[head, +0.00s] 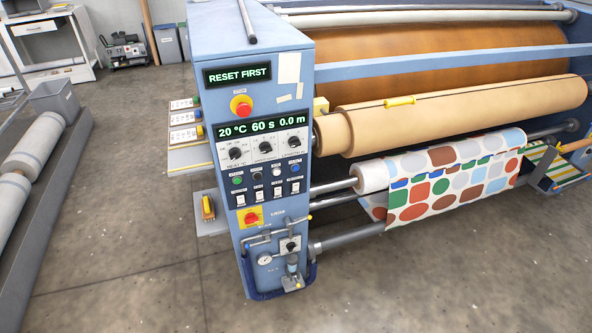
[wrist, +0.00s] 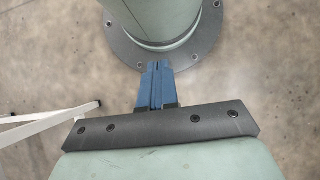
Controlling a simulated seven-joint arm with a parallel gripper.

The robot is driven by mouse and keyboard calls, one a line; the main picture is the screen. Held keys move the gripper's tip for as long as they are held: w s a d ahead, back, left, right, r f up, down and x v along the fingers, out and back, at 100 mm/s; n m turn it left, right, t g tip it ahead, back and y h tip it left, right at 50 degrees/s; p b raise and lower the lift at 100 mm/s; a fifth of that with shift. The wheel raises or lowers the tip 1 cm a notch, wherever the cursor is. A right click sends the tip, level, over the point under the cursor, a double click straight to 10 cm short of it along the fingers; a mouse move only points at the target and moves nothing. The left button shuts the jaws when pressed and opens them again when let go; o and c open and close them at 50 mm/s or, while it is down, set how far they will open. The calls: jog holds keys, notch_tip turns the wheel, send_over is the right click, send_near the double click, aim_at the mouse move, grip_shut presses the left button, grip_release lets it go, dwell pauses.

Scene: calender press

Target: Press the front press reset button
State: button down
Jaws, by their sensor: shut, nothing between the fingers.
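The blue press control cabinet (head: 222,48) stands at the middle of the head view. Its upper display (head: 237,75) reads "RESET FIRST". A row on its front panel holds a green button (head: 237,180), a black one (head: 256,177), a white one (head: 276,172) and a blue one (head: 295,168). Their labels are too small to read, so I cannot tell which is reset. A red mushroom button (head: 242,107) on yellow sits above. My gripper (wrist: 157,72) has blue fingers, shut and empty, in the wrist view over the floor. It is out of the head view, and no button shows near it.
A second display (head: 261,127) reads 20 °C, 60 s, 0.0 m, above several knobs. A red-yellow switch (head: 250,217) and a gauge (head: 264,259) with piping sit lower. Rollers with patterned fabric (head: 440,185) extend right. The floor (head: 150,270) before the cabinet is clear.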

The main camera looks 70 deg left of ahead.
jog(key=shift+a, duration=0.15)
dwell(0.4)
jog(key=w+a+r+n+t+h, duration=0.1)
jog(key=w+a+r+n+t, duration=0.2)
jog(key=a, duration=0.7)
jog(key=w+a+r+n+h, duration=0.1)
jog(key=w+a+n+h, duration=0.3)
jog(key=a, duration=0.6)
jog(key=s+a+r+n+t+y, duration=0.2)
jog(key=a+r+n, duration=0.15)
jog(key=a, duration=0.85)
jog(key=s+a+r+n+t+y, duration=0.1)
jog(key=s+a+r+n+t, duration=0.2)
jog(key=a, duration=0.9)
jog(key=s+a+r+n+t+y, duration=0.35)
jog(key=a+r, duration=0.55)
jog(key=a, duration=0.3)
jog(key=s+a+r+n+t+y, duration=0.2)
jog(key=s+a+r+n, duration=0.15)
jog(key=a+r, duration=0.7)
jog(key=w+a+r+n+t+y, duration=0.1)
jog(key=a+r+n+t+y, duration=0.1)
jog(key=a+r+n, duration=0.4)
jog(key=w+a+r+n+t+y, duration=0.1)
jog(key=a+r+n+y, duration=0.4)
jog(key=a, duration=0.6)
notch_tip(320, 180, up, 2)
jog(key=shift+a+n+t, duration=0.35)
jog(key=shift+n+t, duration=0.1)
jog(key=shift+n, duration=0.6)
